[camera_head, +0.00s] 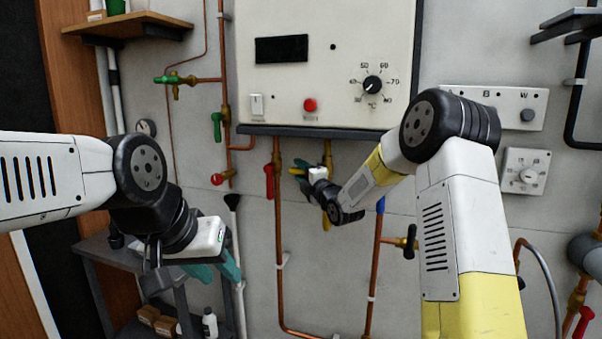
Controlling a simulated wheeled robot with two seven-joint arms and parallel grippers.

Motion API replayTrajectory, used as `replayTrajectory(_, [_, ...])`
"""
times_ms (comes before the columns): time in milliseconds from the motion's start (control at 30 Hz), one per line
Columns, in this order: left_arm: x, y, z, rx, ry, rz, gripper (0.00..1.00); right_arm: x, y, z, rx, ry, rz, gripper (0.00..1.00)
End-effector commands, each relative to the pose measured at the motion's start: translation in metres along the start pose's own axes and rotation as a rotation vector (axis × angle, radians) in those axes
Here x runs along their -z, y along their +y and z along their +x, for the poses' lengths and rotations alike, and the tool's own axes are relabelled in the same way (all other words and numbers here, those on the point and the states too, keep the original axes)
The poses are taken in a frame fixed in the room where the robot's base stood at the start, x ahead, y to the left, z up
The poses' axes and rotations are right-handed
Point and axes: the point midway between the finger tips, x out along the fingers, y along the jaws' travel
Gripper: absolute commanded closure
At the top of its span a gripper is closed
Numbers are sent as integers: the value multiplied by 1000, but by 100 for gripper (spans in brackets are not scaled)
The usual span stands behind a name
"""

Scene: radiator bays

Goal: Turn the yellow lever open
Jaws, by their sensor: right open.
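My right gripper's body and wrist hide most of the valve behind. A yellowish piece (326,219) shows just below that wrist; I cannot tell whether it belongs to the valve. My left gripper (216,270) hangs at the lower left, away from the lever, with its teal fingers apart and empty.
A red lever (268,181) hangs on the copper pipe just left of my right gripper. A blue lever (380,204) is right of it. The boiler panel (330,60) overhangs above. A grey cart (100,246) stands at the lower left.

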Motion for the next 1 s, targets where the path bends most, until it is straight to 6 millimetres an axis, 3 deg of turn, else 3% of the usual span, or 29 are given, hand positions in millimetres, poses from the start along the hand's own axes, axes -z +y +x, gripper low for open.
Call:
replayTrajectory(267, [0,0,0,0,0,0,64,0,0,3,1,0,1,57])
replayTrajectory(500, [0,0,0,0,0,0,64,0,0,3,1,0,1,100])
replayTrajectory(1000, [0,0,0,0,0,0,64,0,0,2,1,0,1,100])
